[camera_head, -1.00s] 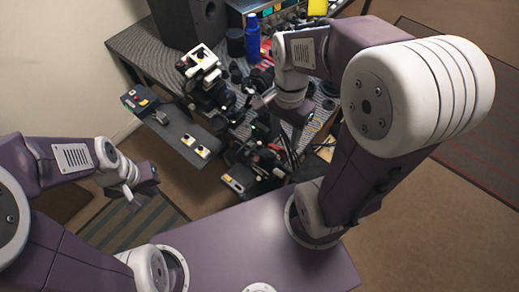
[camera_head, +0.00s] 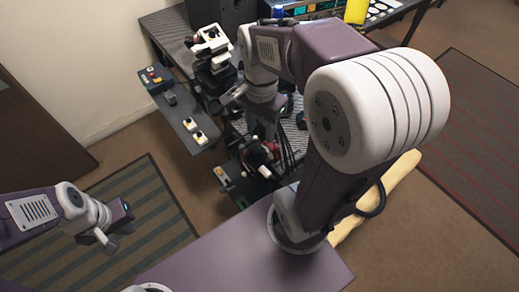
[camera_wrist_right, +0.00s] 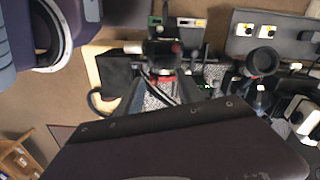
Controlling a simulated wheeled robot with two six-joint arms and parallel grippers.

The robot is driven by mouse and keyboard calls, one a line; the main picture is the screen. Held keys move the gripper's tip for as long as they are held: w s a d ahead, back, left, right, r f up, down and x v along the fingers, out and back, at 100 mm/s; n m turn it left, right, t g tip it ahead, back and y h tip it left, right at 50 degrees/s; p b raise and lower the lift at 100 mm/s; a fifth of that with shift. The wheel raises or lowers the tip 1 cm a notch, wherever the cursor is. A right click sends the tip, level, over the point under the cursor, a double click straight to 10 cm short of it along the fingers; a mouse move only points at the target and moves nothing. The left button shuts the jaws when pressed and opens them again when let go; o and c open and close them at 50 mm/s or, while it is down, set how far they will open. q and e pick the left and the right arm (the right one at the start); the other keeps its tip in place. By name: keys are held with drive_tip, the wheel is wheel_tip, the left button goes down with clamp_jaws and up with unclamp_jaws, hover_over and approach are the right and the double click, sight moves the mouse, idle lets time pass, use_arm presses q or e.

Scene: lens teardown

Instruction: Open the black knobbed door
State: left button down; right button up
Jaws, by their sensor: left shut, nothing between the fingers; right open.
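No black door with a knob can be made out in either view. A dark brown upright panel (camera_head: 32,125) stands at the left edge of the head view; no knob shows on it. My left gripper (camera_head: 107,240) is shut and empty, low on the left above the striped rug.
The workbench (camera_head: 165,22) carries crowded equipment. A grey shelf with switch boxes (camera_head: 182,120) juts toward me; it also shows in the right wrist view (camera_wrist_right: 288,45). A striped rug (camera_head: 150,200) lies left. A pale yellow long object (camera_head: 385,195) lies right of my base.

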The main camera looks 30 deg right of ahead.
sight(261, 150)
wheel_tip(261, 150, down, 9)
drive_tip(key=b, duration=0.3)
drive_tip(key=shift+s, duration=0.15)
